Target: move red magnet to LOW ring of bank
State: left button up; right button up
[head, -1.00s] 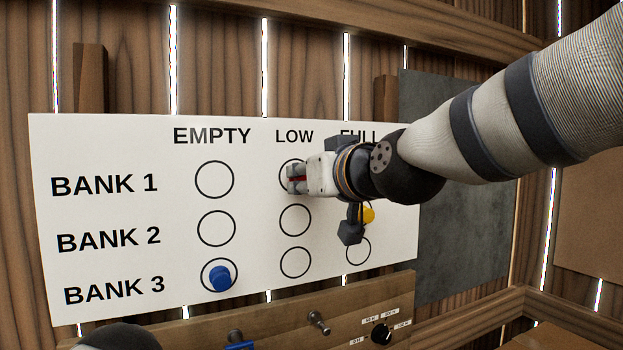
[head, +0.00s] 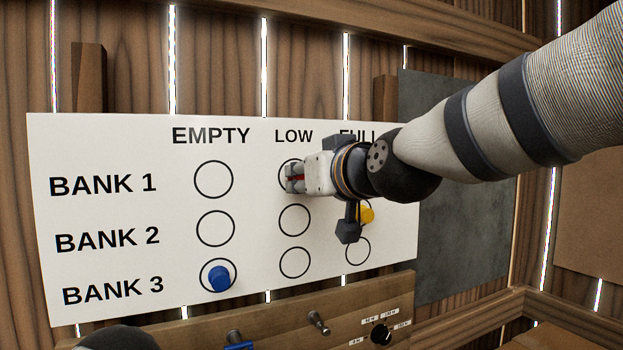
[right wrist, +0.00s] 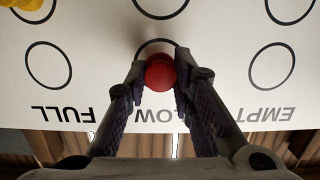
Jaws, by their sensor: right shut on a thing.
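The red magnet (right wrist: 160,73) is between the fingertips of my right gripper (right wrist: 158,82), which is shut on it. In the head view my right gripper (head: 296,178) is at the BANK 1 row, LOW column, with a sliver of red between its fingers. The LOW ring of BANK 1 (right wrist: 157,41) is partly hidden behind the magnet and gripper. The magnet overlaps that ring in the wrist view; whether it touches the board (head: 120,145) I cannot tell. My left gripper is not in view.
A blue magnet (head: 219,279) sits in the EMPTY ring of BANK 3. A yellow magnet (head: 367,215) is in the FULL column, partly hidden by my right wrist. A wooden panel with hooks and a black knob (head: 381,334) is below the board.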

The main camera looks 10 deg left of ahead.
jog(key=shift+w+a, duration=0.15)
jog(key=shift+w, duration=0.15)
dwell(0.6)
jog(key=o, duration=1)
jog(key=shift+s, duration=0.1)
